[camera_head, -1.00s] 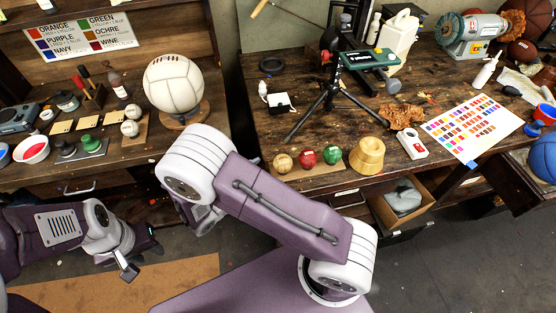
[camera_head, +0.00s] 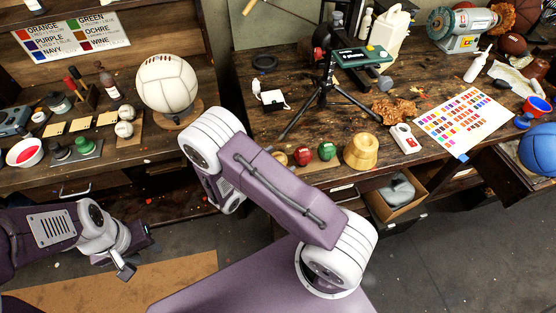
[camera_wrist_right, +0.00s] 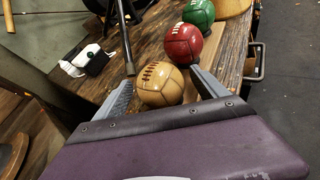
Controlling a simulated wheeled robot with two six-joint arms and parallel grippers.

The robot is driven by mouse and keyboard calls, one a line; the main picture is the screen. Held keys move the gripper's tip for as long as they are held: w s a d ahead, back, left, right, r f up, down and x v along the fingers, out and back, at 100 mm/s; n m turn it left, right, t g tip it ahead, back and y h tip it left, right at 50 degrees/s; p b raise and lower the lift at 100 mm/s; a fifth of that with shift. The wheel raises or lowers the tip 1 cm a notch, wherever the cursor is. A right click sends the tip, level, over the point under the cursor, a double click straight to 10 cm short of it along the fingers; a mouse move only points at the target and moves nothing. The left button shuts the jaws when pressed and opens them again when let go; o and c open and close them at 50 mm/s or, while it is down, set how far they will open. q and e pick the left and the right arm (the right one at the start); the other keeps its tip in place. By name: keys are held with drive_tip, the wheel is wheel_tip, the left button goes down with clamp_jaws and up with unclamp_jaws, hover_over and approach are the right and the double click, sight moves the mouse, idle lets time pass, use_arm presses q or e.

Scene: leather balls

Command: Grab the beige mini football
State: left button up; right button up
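The beige mini football (camera_wrist_right: 161,86), with brown lacing, sits on the workbench nearest my right gripper in the right wrist view. The open fingers of my right gripper (camera_wrist_right: 160,77) reach to either side of it; whether they touch it I cannot tell. In the head view my right arm covers that gripper and most of the ball. A red mini football (camera_head: 303,155) and a green mini football (camera_head: 327,151) stand in a row beside it. My left gripper (camera_head: 138,252) is open and empty, low at the left, away from the bench.
A yellow wooden form (camera_head: 361,152) stands right of the green ball. A black tripod (camera_head: 325,90) and a small white box (camera_head: 273,99) stand behind the row. The bench's front edge runs close to the balls. A large cream ball (camera_head: 167,83) sits on the left bench.

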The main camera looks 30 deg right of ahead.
drive_tip(key=c, duration=1.5)
drive_tip(key=shift+r, duration=0.15)
